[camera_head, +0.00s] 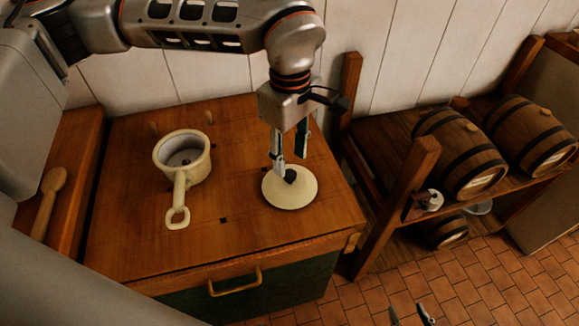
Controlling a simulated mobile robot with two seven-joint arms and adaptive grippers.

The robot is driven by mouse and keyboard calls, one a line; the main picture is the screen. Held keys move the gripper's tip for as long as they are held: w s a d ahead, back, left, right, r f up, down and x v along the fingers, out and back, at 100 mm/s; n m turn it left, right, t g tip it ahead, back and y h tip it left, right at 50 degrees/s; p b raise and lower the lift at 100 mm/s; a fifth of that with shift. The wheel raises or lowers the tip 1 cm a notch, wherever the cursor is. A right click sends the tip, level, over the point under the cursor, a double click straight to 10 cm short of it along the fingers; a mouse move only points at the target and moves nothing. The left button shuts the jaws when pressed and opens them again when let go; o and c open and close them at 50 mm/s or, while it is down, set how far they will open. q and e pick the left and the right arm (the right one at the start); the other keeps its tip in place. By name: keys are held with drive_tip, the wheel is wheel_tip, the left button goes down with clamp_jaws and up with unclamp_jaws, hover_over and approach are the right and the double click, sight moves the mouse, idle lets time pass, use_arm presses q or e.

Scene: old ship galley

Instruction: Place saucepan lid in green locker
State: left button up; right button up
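The cream saucepan lid (290,194) with a dark knob lies on the wooden top near its right side. My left gripper (290,165) points down over the lid, its fingers apart and close to the knob; I cannot tell whether they touch it. The green locker (300,285) is below the wooden top, its dark green front partly visible under a yellowish handle; its inside is hidden. My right gripper (410,314) shows only its two fingertips at the bottom edge, apart and empty, over the tiled floor.
A cream saucepan (182,158) stands left of the lid, its handle toward the front. A wooden spoon (48,202) lies at the far left. A wooden rack with barrels (460,153) stands at the right. The front middle of the wooden top is clear.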

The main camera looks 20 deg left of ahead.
sight(290, 173)
use_arm(q)
wheel_tip(290, 173, up, 6)
drive_tip(key=shift+r, duration=0.25)
